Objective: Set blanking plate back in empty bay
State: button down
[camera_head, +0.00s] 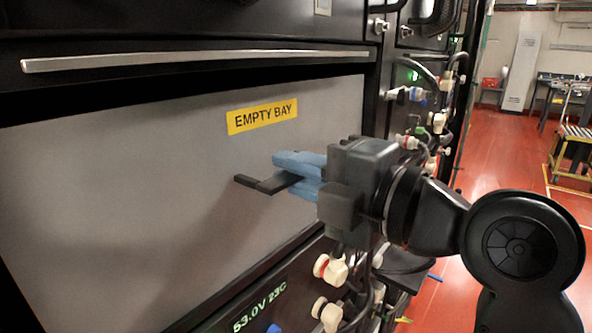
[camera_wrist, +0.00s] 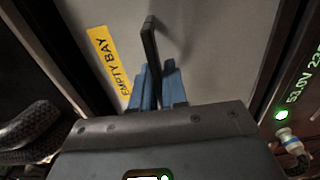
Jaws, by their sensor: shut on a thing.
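The blanking plate (camera_head: 120,190) is a large flat grey panel with a yellow "EMPTY BAY" label (camera_head: 262,116). It fills the left of the head view, below a black unit, and also shows in the wrist view (camera_wrist: 215,45). Its black handle (camera_head: 255,185) sticks out below the label. My gripper (camera_head: 288,176) has blue fingers closed on this handle, one on each side; the wrist view shows the handle (camera_wrist: 151,50) between them. The plate covers the bay opening, with dark frame around it. I cannot tell whether it sits flush.
A silver bar (camera_head: 200,60) runs above the plate. Below is a battery unit reading "53.0V 23C" (camera_head: 260,308) with white-capped connectors (camera_head: 330,268). Cables and connectors (camera_head: 420,95) crowd the rack to the right. Beyond is open red floor (camera_head: 500,160).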

jog(key=shift+f, duration=0.1)
dwell(0.7)
jog(key=shift+h+p, duration=0.3)
jog(key=shift+p, duration=0.25)
jog(key=c, duration=1.1)
grip_release()
jog(key=shift+f, duration=0.15)
